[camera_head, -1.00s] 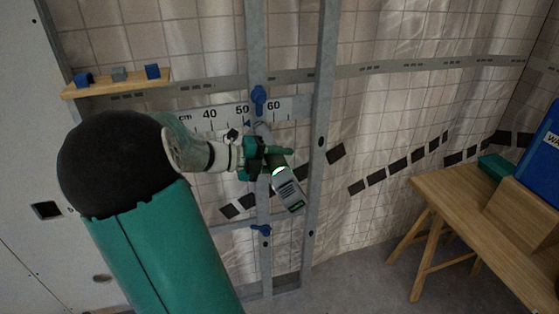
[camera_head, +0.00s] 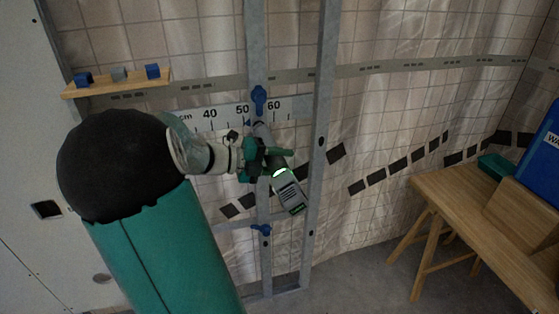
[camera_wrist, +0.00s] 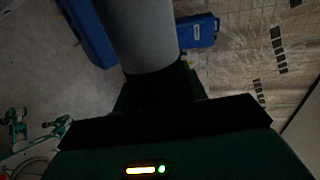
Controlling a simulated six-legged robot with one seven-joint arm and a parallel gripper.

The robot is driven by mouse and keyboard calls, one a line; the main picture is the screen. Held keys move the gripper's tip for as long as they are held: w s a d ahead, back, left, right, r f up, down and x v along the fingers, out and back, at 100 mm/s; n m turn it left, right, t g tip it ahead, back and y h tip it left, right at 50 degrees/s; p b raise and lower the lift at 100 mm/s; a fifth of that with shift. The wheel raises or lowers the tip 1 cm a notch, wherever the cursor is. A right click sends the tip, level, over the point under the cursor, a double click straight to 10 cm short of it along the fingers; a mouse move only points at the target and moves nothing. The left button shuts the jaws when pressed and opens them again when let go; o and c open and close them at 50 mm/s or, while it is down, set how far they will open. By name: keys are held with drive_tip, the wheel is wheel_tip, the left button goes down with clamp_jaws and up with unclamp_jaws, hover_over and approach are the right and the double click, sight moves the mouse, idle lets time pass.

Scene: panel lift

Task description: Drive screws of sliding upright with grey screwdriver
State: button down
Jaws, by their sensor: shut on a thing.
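My gripper (camera_head: 255,158) is shut on the grey screwdriver (camera_head: 290,193). The screwdriver has a grey body and a lit green ring, and its body hangs down and to the right. Its grey body also shows close up in the wrist view (camera_wrist: 140,40). The sliding upright (camera_head: 256,45) is a grey metal stud behind my gripper. It has a blue piece (camera_head: 259,98) above my gripper and another blue piece (camera_head: 261,230) below. The screwdriver's tip is hidden, so I cannot tell whether it touches a screw.
A second metal stud (camera_head: 325,60) stands just right. A number scale (camera_head: 212,114) lies behind. A wooden shelf (camera_head: 118,84) with blue and grey blocks is at upper left. A wooden bench (camera_head: 470,195) with a blue case (camera_head: 541,155) stands right. Floor before the bench is clear.

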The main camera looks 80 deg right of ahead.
drive_tip(key=shift+s+a, duration=0.5)
drive_tip(key=shift+a, duration=0.3)
drive_tip(key=shift+s+a, duration=0.5)
drive_tip(key=shift+a, duration=0.25)
